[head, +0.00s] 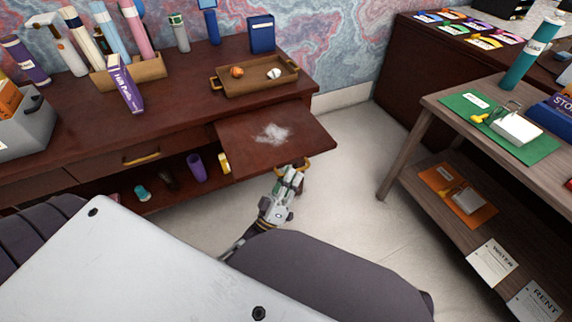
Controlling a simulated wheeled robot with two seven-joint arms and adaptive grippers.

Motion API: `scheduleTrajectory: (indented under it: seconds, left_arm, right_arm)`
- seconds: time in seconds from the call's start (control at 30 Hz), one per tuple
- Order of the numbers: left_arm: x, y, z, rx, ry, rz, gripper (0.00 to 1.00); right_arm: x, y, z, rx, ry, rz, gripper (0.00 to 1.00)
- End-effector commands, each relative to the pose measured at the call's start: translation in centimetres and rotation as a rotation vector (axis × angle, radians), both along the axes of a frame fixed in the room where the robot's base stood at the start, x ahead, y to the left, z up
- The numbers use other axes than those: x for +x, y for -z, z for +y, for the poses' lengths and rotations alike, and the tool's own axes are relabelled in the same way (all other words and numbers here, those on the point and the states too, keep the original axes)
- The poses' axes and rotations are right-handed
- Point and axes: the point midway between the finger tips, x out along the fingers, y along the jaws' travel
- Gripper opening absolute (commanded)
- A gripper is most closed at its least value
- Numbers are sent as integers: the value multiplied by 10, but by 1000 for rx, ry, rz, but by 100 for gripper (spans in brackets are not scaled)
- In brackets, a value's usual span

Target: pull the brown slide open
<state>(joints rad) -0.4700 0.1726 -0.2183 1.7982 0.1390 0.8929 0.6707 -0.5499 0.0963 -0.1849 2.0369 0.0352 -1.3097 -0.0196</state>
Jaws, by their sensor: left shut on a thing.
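The brown slide (300,135) is a flat reddish-brown board standing out from the front of the dark desk (160,105), below its top. A patch of white powder (272,133) lies on it. A brass-coloured handle (306,163) shows at its front edge, partly hidden by my left gripper (291,172). My left gripper is shut on the handle, with its arm reaching up from below. My right gripper is not in view.
A wooden tray (255,84) with small items sits on the desk top above the slide. A closed drawer (120,162) is left of the slide, with a purple cup (196,167) on the shelf below. A side table (433,105) stands right. Pale floor (345,190) between is clear.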

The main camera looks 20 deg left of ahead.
Motion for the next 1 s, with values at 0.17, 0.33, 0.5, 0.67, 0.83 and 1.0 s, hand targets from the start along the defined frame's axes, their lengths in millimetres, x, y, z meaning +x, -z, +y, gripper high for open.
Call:
scheduleTrajectory:
  seconds: [0.17,0.33,0.5,0.67,0.83,1.0]
  left_arm:
    - [-7,0,-7,1,-1,1,0]
    - [-8,1,-8,1,0,0,0]
    - [-7,1,-8,1,0,0,0]
    - [-7,1,-8,1,0,0,19]
    - [-7,0,-8,1,0,0,19]
    - [-8,1,-8,1,1,1,19]
  right_arm:
    - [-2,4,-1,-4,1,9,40]
    - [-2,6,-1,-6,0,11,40]
    - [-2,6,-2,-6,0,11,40]
    - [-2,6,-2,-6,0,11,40]
    - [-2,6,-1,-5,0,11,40]
    - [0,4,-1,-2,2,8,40]
